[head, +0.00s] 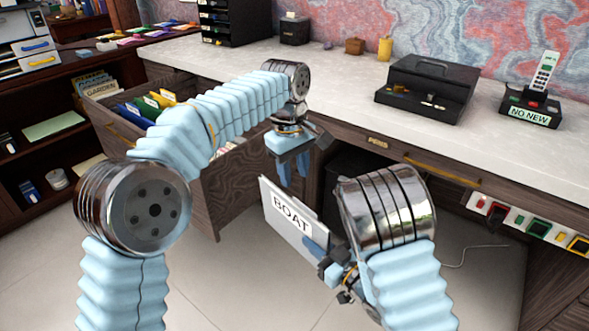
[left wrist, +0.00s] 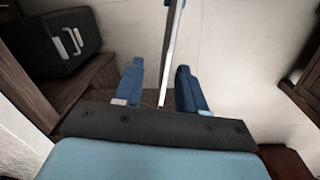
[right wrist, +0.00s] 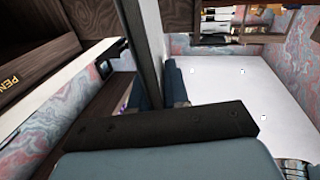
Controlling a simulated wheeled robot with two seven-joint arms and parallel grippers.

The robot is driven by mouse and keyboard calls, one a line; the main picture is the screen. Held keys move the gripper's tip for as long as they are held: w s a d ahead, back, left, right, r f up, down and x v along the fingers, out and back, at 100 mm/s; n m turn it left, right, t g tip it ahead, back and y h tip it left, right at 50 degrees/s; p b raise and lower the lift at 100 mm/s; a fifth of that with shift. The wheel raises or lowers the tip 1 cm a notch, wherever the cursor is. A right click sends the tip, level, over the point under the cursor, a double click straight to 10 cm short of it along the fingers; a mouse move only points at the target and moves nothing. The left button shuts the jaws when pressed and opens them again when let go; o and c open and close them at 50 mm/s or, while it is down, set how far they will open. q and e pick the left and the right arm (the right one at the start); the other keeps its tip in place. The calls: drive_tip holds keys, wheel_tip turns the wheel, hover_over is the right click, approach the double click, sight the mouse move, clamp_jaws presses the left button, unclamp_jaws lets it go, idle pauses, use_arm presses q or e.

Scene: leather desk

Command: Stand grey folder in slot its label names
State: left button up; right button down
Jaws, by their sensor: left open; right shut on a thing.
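The grey folder (head: 288,232) with a white label reading BOAT hangs tilted in the air in front of the desk. My right gripper (head: 318,252) is shut on its lower right part; in the right wrist view the folder (right wrist: 147,45) stands edge-on between the fingers (right wrist: 157,88). My left gripper (head: 293,172) is open, pointing down just above the folder. In the left wrist view the folder's thin edge (left wrist: 171,55) shows between the open fingers (left wrist: 158,88); contact cannot be told. The open file drawer (head: 215,185) holds coloured folders, partly hidden by my left arm.
The desktop (head: 340,75) carries a black box (head: 427,90) and a phone (head: 540,80) with a NO NEW sign. A closed drawer marked PENS (head: 378,143) is under the desktop. Open floor (head: 235,285) lies below the folder.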

sight(297, 208)
use_arm(q)
drive_tip(key=f, duration=1.1)
drive_tip(key=shift+d+f, duration=0.35)
drive_tip(key=shift+c, duration=0.2)
drive_tip(key=shift+w, duration=0.1)
clamp_jaws()
use_arm(e)
drive_tip(key=shift+a, duration=0.1)
use_arm(q)
drive_tip(key=shift+d+r, duration=0.1)
use_arm(e)
drive_tip(key=c, duration=1)
unclamp_jaws()
drive_tip(key=shift+r, duration=0.1)
